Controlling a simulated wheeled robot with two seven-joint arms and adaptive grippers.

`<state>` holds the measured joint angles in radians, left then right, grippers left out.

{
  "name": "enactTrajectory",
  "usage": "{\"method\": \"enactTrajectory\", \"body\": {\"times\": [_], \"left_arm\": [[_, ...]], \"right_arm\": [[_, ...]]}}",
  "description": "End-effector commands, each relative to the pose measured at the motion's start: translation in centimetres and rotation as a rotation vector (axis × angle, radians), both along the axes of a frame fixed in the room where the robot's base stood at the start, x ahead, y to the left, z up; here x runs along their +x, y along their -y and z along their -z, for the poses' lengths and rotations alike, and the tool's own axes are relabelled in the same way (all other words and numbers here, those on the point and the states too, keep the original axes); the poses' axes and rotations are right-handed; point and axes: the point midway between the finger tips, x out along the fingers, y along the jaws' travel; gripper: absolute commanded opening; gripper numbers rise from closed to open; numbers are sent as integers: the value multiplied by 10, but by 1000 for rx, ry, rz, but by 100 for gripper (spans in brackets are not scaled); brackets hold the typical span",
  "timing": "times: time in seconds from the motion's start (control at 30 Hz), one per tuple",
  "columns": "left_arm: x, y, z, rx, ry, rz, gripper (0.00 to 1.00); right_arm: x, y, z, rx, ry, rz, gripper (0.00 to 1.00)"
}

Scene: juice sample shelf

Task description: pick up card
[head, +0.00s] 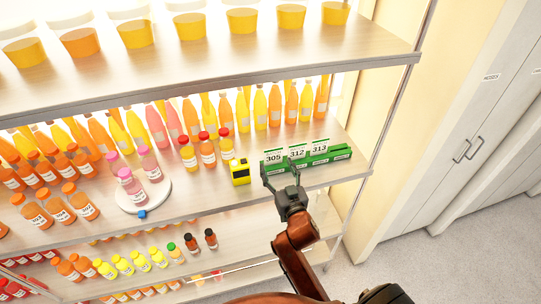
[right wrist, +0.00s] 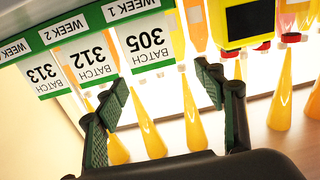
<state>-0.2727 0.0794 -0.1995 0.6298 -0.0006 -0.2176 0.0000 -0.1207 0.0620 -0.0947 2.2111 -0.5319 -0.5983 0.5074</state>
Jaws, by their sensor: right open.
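Three white batch cards with green bands stand in a green holder (head: 341,153) on the middle shelf: card 305 (head: 273,157), card 312 (head: 297,152) and card 313 (head: 319,147). In the right wrist view they appear upside down: card 305 (right wrist: 146,40), card 312 (right wrist: 88,59) and card 313 (right wrist: 47,75). My right gripper (head: 281,174) is open and empty in front of the holder's left part, near card 305. Its spread fingers (right wrist: 163,88) show in the wrist view, with card 305 between and beyond them. I see no contact with a card. My left gripper is not in view.
A yellow device (head: 240,171) with a dark screen stands just left of the holder. Juice bottles (head: 207,150) and a round white stand (head: 160,199) with pink bottles are further left. The upper shelf (head: 230,80) overhangs the cards. Grey cabinets (head: 465,110) stand at the right.

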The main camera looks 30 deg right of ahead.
Motion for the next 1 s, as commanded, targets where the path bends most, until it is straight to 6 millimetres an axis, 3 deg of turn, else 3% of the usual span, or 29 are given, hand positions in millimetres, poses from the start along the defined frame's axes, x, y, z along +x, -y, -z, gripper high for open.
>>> {"method": "enactTrajectory", "body": {"times": [0.2,0.3,0.5,0.73,1.0], "left_arm": [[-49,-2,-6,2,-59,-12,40],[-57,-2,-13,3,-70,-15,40],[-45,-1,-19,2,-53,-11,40],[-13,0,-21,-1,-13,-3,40],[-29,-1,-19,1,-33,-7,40]], "right_arm": [[18,15,0,-2,-1,15,63],[32,21,0,-2,-3,16,63],[54,26,3,-1,-2,14,63],[58,25,4,0,-2,12,63],[58,25,4,-1,-2,11,47]]}}
